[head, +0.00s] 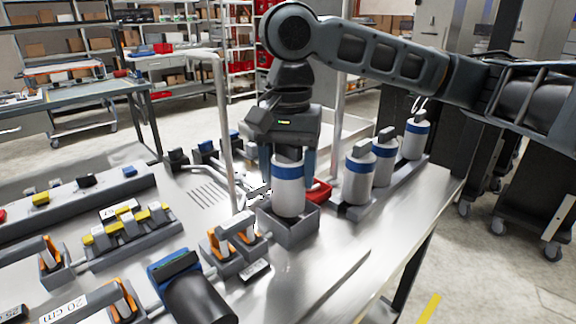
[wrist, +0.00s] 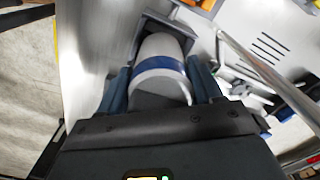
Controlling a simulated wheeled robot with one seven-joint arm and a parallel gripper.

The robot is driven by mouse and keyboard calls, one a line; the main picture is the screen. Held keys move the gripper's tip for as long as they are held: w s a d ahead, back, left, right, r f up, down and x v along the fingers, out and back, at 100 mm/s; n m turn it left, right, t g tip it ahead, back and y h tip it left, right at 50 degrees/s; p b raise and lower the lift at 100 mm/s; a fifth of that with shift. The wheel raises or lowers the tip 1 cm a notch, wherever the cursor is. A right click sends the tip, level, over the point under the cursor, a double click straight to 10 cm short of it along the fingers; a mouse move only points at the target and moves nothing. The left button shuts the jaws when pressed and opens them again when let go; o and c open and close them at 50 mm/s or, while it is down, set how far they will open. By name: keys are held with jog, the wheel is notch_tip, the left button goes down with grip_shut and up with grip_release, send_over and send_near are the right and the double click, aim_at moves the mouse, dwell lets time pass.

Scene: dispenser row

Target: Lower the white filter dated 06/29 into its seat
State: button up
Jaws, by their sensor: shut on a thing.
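A white filter (head: 289,196) with a blue band and a dark top hangs upright below my gripper (head: 288,160). No date is readable on the filter.
Three similar white filters stand in a rack (head: 385,185) to the right. A thin metal post (head: 226,130) rises close on the left, and a red tray (head: 318,191) lies behind the seat. Orange-handled parts (head: 235,235) sit left of the seat. The tabletop in front right is clear.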

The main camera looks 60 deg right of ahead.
jog(key=shift+f+b, duration=0.4)
jog(key=shift+f, duration=0.5)
jog(key=o, duration=1.3)
jog(key=shift+r, duration=0.1)
notch_tip(320, 180, up, 8)
jog(key=shift+f+p, duration=0.2)
jog(key=shift+p, duration=0.25)
